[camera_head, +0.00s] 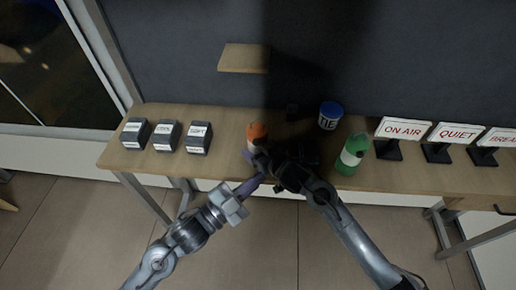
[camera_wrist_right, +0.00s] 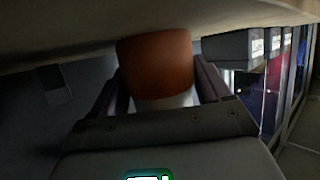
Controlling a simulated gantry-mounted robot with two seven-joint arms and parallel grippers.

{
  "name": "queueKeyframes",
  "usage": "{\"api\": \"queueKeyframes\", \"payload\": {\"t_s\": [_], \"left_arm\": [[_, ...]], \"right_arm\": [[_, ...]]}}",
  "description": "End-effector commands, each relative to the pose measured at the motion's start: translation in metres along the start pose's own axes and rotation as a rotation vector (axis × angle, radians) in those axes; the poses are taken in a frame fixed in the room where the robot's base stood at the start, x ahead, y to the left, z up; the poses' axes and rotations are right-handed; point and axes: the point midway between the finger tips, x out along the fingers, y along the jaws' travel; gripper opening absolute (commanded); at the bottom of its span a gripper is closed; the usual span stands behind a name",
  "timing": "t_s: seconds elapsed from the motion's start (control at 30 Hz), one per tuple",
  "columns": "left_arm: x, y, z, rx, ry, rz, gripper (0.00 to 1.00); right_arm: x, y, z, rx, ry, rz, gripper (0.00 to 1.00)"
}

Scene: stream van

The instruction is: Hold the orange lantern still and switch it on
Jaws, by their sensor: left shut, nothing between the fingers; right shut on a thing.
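The orange lantern (camera_head: 257,131) stands on the wooden table near its middle, with an orange top and a pale lower part. In the right wrist view its orange part (camera_wrist_right: 156,66) and white part (camera_wrist_right: 165,101) sit between the two fingers. My right gripper (camera_head: 262,155) is shut on the lantern from the front right. My left gripper (camera_head: 250,184) is shut and empty, low in front of the lantern at the table's front edge. The lantern's lower front is partly hidden by the grippers, and I cannot see its switch or whether it is lit.
Several dark labelled boxes (camera_head: 167,136) stand to the left on the table (camera_head: 226,117). A green bottle (camera_head: 352,154) and a blue tin (camera_head: 330,116) stand to the right, then signs such as ON AIR (camera_head: 403,129). A small shelf (camera_head: 245,58) is on the wall above.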

Motion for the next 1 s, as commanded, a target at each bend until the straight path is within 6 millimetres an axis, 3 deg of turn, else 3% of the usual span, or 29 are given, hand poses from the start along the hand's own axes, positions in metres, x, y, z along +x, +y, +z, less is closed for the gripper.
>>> {"api": "queueKeyframes", "payload": {"t_s": [0.27, 1.0], "left_arm": [[-0.008, -0.011, 0.023, 0.039, -0.046, 0.020, 0.00], [0.043, -0.050, 0.061, 0.037, -0.046, 0.019, 0.00]], "right_arm": [[0.000, -0.001, 0.000, 0.000, 0.000, -0.001, 0.37], [0.000, 0.000, 0.000, 0.000, -0.001, 0.000, 0.37]]}}
